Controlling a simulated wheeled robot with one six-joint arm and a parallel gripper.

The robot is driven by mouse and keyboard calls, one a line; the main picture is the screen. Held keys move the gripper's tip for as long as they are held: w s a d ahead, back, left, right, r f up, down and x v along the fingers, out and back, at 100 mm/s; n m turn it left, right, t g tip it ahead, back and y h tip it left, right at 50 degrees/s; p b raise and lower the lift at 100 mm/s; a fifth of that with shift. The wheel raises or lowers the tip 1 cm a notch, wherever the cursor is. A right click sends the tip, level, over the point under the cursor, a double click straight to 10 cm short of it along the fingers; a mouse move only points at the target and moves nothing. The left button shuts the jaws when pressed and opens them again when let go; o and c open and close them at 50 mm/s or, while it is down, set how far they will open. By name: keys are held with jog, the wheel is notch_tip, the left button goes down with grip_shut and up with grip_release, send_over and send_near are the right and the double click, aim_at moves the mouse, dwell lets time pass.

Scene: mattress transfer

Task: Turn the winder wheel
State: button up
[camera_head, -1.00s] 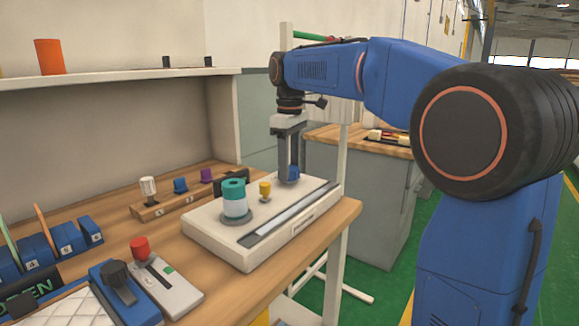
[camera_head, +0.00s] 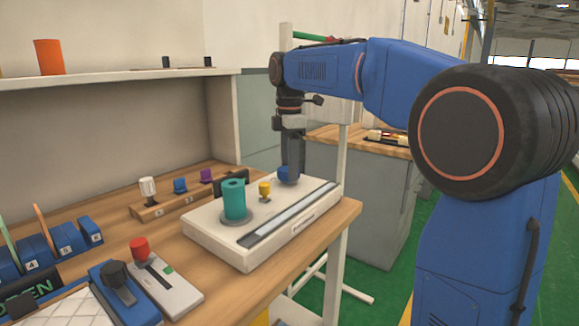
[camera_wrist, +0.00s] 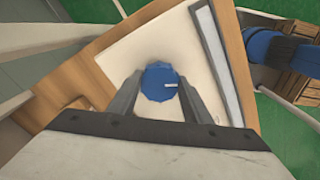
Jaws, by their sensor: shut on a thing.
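The winder wheel is a blue round knob (camera_head: 284,174) at the far end of a white winder base (camera_head: 222,247). In the wrist view the blue knob (camera_wrist: 157,76) has a ridged rim and a small white mark on its right side. My gripper (camera_head: 292,171) points down over it. In the wrist view my gripper (camera_wrist: 162,85) has one finger on each side of the knob, shut on it. A teal spool (camera_head: 234,200) stands upright on a grey disc on the base. A small yellow post (camera_head: 264,190) stands between spool and knob.
A wooden bench (camera_head: 325,222) carries the base near its right edge. A wooden rack (camera_head: 165,208) with small knobs stands behind. A red-knobbed slider box (camera_head: 165,285) and a blue switch box (camera_head: 125,290) lie at the front left. A white post (camera_head: 335,265) rises at the right.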

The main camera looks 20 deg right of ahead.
dwell(0.3)
jog(key=o, duration=1.1)
jog(key=shift+c, duration=0.2)
jog(key=shift+r, duration=0.1)
notch_tip(320, 180, up, 17)
jog(key=shift+r, duration=0.15)
